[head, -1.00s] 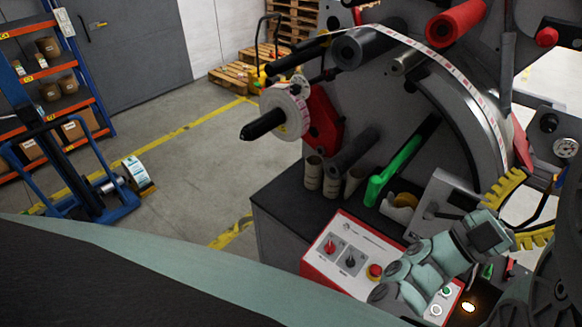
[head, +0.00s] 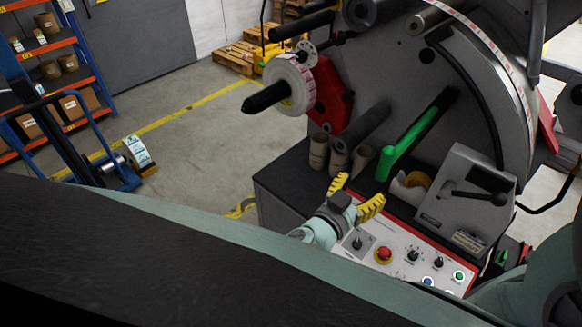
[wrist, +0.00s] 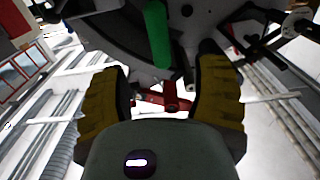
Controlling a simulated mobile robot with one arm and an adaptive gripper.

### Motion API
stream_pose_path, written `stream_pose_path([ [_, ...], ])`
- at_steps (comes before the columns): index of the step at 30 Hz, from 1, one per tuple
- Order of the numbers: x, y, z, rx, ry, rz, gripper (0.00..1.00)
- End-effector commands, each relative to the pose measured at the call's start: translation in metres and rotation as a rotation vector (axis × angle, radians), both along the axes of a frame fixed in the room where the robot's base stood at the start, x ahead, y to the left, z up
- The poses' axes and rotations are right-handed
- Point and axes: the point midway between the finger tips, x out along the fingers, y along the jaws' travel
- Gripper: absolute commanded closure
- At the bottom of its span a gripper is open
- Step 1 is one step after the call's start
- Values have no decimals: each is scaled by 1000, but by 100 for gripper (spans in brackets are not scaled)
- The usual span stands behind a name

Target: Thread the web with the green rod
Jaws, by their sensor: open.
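The green rod (head: 408,140) leans up against the grey face of the rewinder, its lower end on the dark ledge and its upper part dark. It also shows in the wrist view (wrist: 158,35), ahead of and between the fingers. My gripper (head: 354,195) has yellow fingers, spread open and empty, left of and below the rod and apart from it. It shows open in the wrist view (wrist: 162,80) too. The web (head: 490,60) is a white strip with red marks running down the curved guide at upper right. The label roll (head: 290,85) sits on a black spindle.
Several cardboard cores (head: 319,151) and a grey roller stand left of the rod. A grey box with a black lever (head: 475,195) is to its right. The control panel (head: 400,262) with a red button lies below. Open floor is at left.

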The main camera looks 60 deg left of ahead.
Motion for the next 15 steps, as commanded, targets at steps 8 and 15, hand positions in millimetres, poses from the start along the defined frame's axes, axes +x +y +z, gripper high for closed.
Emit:
stream_pose_path([
  [8, 28, 5, 0, 3, -4, -6, 38],
  [15, 50, 11, 1, 5, -3, -5, 38],
])
